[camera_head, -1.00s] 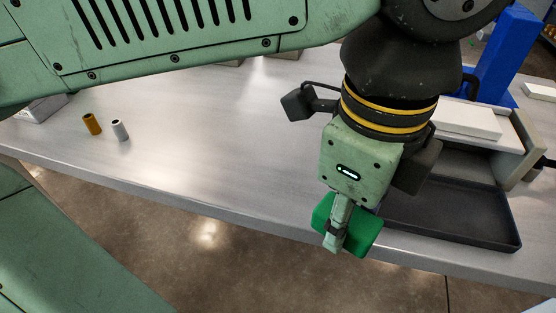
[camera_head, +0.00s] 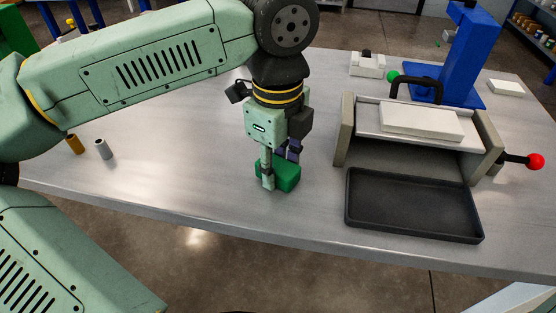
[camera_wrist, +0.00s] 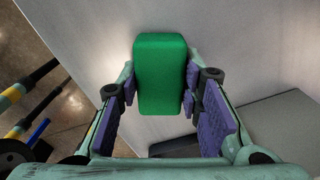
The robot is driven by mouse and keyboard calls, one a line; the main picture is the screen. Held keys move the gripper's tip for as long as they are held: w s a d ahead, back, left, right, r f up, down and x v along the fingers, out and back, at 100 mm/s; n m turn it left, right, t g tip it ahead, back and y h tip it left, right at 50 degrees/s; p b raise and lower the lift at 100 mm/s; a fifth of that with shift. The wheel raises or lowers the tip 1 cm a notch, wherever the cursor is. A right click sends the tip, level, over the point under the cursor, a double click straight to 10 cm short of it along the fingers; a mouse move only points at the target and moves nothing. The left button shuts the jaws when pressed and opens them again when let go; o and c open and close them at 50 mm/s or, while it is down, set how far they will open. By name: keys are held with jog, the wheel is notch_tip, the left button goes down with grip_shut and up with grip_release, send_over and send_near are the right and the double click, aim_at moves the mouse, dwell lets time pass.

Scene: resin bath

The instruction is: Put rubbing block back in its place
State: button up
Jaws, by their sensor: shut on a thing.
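The green rubbing block (camera_head: 288,174) is between the fingers of my gripper (camera_head: 279,172), over the front middle of the grey table. In the wrist view the block (camera_wrist: 160,75) stands lengthwise between the purple pads of my gripper (camera_wrist: 162,95), which is shut on it. I cannot tell whether its underside touches the table. The block is left of the black tray (camera_head: 412,232). No marked place for the block is clearly visible.
A grey bath unit (camera_head: 345,130) with a white slab (camera_head: 420,121) stands behind the tray. A blue stand (camera_head: 470,50) is at the back right. A brown cylinder (camera_head: 75,144) and a grey cylinder (camera_head: 103,149) stand at the left. The table between them and my gripper is clear.

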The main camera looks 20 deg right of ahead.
aim_at(278, 164)
jog(key=shift+f, duration=0.2)
jog(key=shift+f+b, duration=0.15)
jog(key=shift+b, duration=0.15)
jog(key=o, duration=1.1)
jog(key=shift+r+p, duration=0.4)
jog(key=shift+p, duration=0.05)
notch_tip(278, 164, up, 12)
jog(key=shift+f+b, duration=0.15)
jog(key=shift+b, duration=0.4)
jog(key=shift+s, duration=0.1)
